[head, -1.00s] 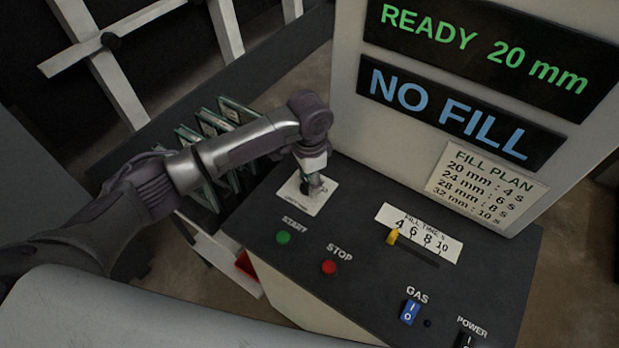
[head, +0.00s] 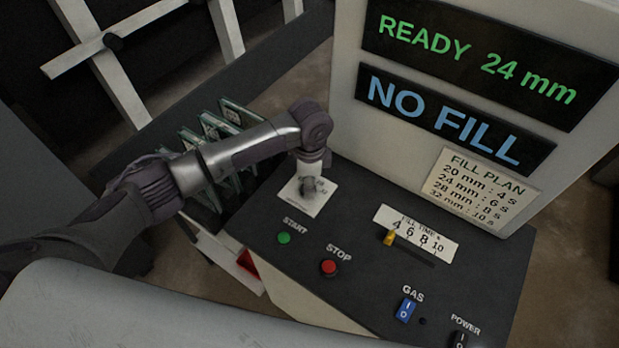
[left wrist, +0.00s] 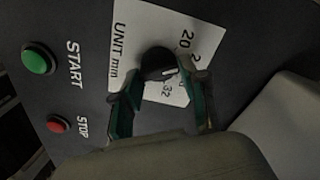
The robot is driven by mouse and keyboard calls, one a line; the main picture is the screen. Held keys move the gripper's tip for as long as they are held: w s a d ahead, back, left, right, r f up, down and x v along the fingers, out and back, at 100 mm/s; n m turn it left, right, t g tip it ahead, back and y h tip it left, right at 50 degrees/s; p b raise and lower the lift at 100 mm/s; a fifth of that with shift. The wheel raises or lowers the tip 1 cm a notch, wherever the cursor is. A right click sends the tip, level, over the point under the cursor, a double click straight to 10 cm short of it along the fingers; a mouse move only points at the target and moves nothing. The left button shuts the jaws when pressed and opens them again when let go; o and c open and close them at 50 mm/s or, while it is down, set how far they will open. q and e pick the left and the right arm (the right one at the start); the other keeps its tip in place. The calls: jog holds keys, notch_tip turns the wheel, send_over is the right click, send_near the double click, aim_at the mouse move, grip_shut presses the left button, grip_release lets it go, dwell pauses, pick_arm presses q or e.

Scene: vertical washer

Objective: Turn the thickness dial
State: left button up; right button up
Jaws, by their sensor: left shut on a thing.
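The thickness dial is a black knob (left wrist: 157,66) on a white scale plate (left wrist: 128,40) marked "UNIT mm", with 20 and 32 readable in the left wrist view. In the head view the scale plate (head: 304,204) lies at the console's far left corner, and the dial is mostly hidden by my gripper. My left gripper (head: 309,187) points down over the plate and is shut on the dial. In the left wrist view its two fingers (left wrist: 160,105) stand either side of the knob. The upper display (head: 480,55) reads "READY 24 mm". My right gripper is not in view.
The console (head: 345,215) carries a green START button (head: 284,238), a red STOP button (head: 328,268), a yellow fill-time slider (head: 389,238) near 4, a blue GAS switch (head: 405,310) and a POWER switch (head: 460,340). The lower display (head: 445,118) reads "NO FILL". Glass panes (head: 212,135) stand behind my arm.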

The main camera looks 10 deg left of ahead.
pick_arm(q)
jog(key=shift+m, duration=1.1)
jog(key=o, duration=1.1)
jog(key=shift+o, duration=0.2)
notch_tip(320, 180, up, 12)
